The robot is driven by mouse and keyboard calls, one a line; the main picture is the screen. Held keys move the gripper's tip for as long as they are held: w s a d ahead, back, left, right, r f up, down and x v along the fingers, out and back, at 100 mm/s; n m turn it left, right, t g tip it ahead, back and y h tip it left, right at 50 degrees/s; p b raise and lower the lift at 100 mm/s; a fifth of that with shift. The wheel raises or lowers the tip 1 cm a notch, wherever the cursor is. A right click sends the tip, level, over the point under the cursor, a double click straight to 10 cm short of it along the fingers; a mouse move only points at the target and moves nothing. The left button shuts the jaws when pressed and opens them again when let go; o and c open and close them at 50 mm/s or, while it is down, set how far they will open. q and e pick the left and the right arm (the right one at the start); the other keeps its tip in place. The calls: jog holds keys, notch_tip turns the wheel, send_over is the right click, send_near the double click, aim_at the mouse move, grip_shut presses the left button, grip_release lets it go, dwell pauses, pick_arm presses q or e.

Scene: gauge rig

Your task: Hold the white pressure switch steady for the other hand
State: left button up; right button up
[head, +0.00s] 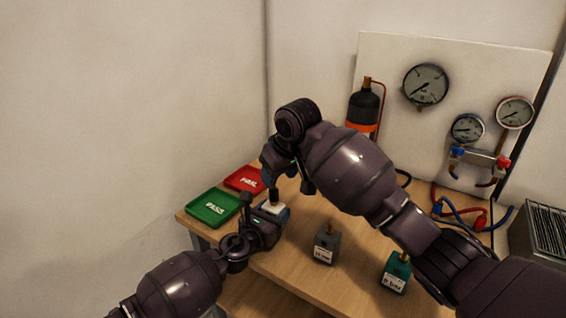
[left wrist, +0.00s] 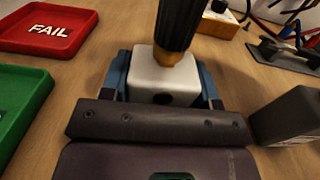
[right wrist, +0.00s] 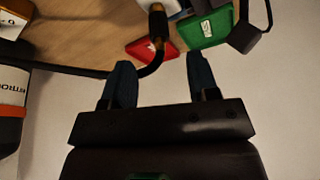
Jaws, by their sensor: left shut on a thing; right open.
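The white pressure switch (head: 274,207) is clamped upright between the blue fingers of my left gripper (head: 268,213), near the table's left end. In the left wrist view the white switch (left wrist: 165,80) sits between both fingers, with a dark mark on its near face. A black hose end with a brass tip (left wrist: 178,30) stands on its top; whether it is fastened cannot be told. My right gripper (head: 287,180) is above the switch. In the right wrist view its fingers (right wrist: 161,80) are apart, with the black hose (right wrist: 152,66) crossing the gap.
The green PASS tray (head: 213,208) and red FAIL tray (head: 244,180) lie left of the switch. A grey switch (head: 326,246) and a teal switch (head: 396,273) stand to the right. A black bottle (head: 365,105) and gauge board (head: 390,75) are behind.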

aim_at(275, 185)
jog(key=x, duration=0.6)
jog(key=shift+w+f, duration=0.1)
jog(key=shift+f, duration=0.1)
grip_shut()
dwell(0.4)
jog(key=shift+r, duration=0.4)
jog(key=shift+r, duration=2.3)
pick_arm(q)
jog(key=o, duration=1.2)
jog(key=shift+c, duration=0.2)
